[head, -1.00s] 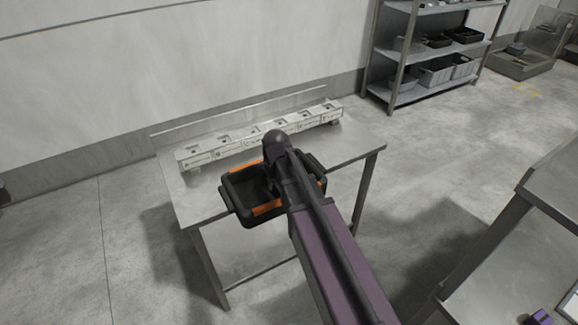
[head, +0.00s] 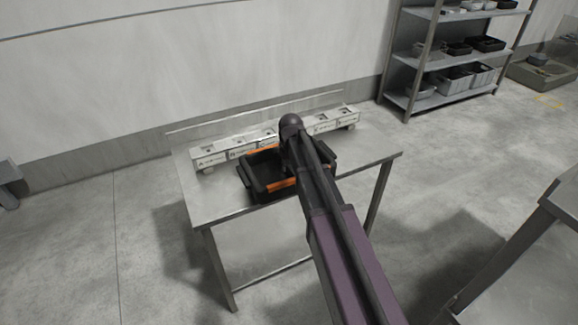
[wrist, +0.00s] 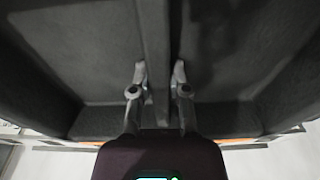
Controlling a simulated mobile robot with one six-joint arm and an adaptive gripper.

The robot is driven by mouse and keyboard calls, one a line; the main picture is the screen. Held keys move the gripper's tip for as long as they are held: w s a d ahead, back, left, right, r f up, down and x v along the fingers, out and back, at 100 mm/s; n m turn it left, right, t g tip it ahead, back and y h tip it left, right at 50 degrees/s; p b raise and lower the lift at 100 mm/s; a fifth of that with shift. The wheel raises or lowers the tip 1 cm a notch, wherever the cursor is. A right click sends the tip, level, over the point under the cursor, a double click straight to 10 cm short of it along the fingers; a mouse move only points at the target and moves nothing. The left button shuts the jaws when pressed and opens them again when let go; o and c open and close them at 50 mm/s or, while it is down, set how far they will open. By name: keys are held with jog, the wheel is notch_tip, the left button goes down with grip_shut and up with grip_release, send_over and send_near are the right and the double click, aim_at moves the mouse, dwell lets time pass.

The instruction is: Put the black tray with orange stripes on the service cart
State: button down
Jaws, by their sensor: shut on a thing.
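The black tray with orange stripes (head: 262,194) is over the steel table in the head view, near its front edge. I cannot tell whether it rests on the table or hangs just above it. In the wrist view the dark tray floor (wrist: 80,60) fills most of the picture, with an orange stripe along the near rim. My gripper (wrist: 158,75) is shut on a thin dark bar running down the middle of the tray. In the head view my arm hides the fingers and part of the tray. I cannot tell which furniture is the service cart.
The steel table (head: 225,203) carries a row of white labelled boxes (head: 210,153) at its back, close behind the tray. A shelf rack (head: 412,75) with bins stands at the back right. Another steel unit (head: 540,215) is at the right edge. Open floor lies between.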

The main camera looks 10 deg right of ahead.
aim_at(288, 164)
jog(key=w, duration=0.4)
jog(key=shift+d+f, duration=0.2)
jog(key=shift+d, duration=0.1)
jog(key=shift+w, duration=0.4)
jog(key=shift+w+d+f+b, duration=0.1)
jog(key=shift+w+f+b, duration=0.15)
jog(key=shift+f+b, duration=1.6)
jog(key=shift+b, duration=0.1)
jog(key=shift+f, duration=0.1)
jog(key=c, duration=0.6)
grip_release()
jog(key=shift+r, duration=0.2)
